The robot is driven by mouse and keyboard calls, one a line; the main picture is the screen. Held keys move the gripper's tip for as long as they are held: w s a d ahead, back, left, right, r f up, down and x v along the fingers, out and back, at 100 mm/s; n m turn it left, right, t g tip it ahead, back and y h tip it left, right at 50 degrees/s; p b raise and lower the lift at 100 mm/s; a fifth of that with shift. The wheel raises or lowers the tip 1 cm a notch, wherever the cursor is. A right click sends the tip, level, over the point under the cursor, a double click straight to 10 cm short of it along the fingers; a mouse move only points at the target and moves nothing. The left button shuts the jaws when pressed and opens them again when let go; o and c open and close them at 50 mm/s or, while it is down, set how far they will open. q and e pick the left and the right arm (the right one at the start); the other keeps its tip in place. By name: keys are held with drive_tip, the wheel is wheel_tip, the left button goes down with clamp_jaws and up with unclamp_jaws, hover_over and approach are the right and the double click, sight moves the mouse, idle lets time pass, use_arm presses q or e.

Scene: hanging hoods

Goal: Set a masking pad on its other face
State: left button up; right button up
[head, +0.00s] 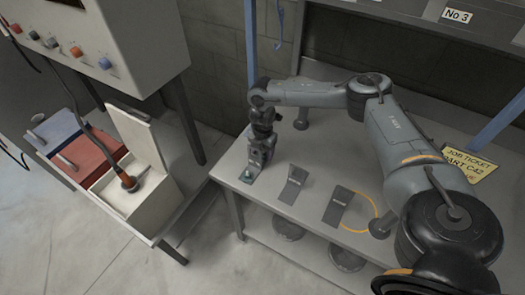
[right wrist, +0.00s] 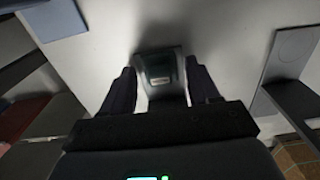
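Three dark grey masking pads are on the grey bench in the head view: one at the left under my right gripper (head: 255,168), a middle one (head: 293,185) and a right one (head: 338,207). The left pad (head: 248,177) is partly hidden by the gripper and shows a small greenish spot. Light gaps seem to show between block and fingers. My left gripper is out of view.
The bench (head: 310,232) has an orange loop (head: 372,212) by the right pad and a yellow job ticket (head: 468,170) at the back right. A cream open box (head: 125,200) stands on a lower table at left, holding a corded tool (head: 128,182). A blue post (head: 250,45) rises behind the gripper.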

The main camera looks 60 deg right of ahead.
drive_tip(key=shift+o, duration=0.7)
